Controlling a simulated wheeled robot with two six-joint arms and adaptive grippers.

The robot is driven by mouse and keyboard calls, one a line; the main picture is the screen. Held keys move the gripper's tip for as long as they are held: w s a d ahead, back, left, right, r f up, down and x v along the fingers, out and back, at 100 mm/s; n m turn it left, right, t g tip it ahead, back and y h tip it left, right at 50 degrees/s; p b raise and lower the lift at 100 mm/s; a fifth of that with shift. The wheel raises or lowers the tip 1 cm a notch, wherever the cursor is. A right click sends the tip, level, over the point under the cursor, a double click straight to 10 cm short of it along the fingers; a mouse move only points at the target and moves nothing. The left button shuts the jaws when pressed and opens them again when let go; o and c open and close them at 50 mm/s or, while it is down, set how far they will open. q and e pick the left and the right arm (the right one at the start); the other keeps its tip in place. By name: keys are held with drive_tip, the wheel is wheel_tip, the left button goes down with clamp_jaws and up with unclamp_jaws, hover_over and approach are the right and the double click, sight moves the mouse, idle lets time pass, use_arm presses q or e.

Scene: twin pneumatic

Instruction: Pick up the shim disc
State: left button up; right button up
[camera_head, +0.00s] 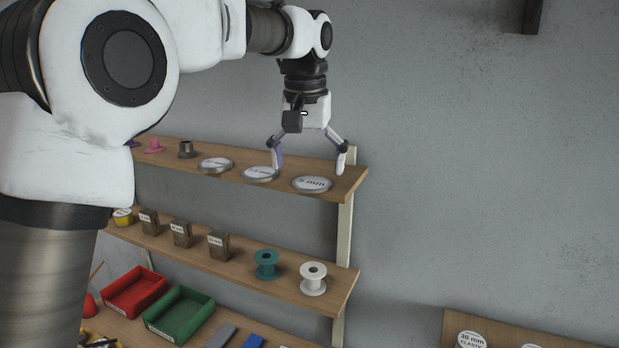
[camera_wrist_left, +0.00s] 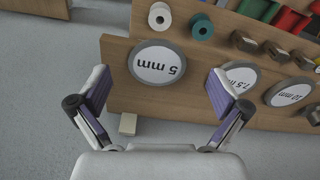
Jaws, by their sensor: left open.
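Several round grey discs with white labels lie flat in a row on the top shelf. The rightmost disc (camera_head: 312,184) is marked 5 mm; it also shows in the left wrist view (camera_wrist_left: 159,64). Left of it lie a 7.5 mm disc (camera_head: 260,174) and a 10 mm disc (camera_head: 215,165). They also show in the left wrist view, the 7.5 mm disc (camera_wrist_left: 241,76) and the 10 mm disc (camera_wrist_left: 290,91). My left gripper (camera_head: 308,172) is open and empty, pointing down, its fingers spread to either side of the 5 mm disc without gripping it. My right gripper is out of view.
The wooden top shelf (camera_head: 350,181) also holds a dark bushing (camera_head: 187,149) and a pink piece (camera_head: 153,146). The middle shelf holds a teal spool (camera_head: 266,264), a white spool (camera_head: 313,278) and small boxes (camera_head: 218,243). Red (camera_head: 135,290) and green (camera_head: 180,314) bins stand below.

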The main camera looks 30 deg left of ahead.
sight(312, 182)
use_arm(q)
drive_tip(key=shift+w+f, duration=1.15)
drive_tip(key=shift+w, duration=0.1)
drive_tip(key=shift+s+r, duration=0.25)
drive_tip(key=shift+s, duration=0.6)
drive_tip(key=shift+w+f, duration=0.35)
drive_tip(key=shift+w, duration=0.2)
drive_tip(key=shift+s, duration=0.15)
drive_tip(key=shift+s+r, duration=0.1)
drive_tip(key=c, duration=0.4)
drive_tip(key=shift+s, duration=0.15)
drive_tip(key=c, duration=1)
drive_tip(key=shift+s+a, duration=0.1)
drive_tip(key=shift+c, duration=1.2)
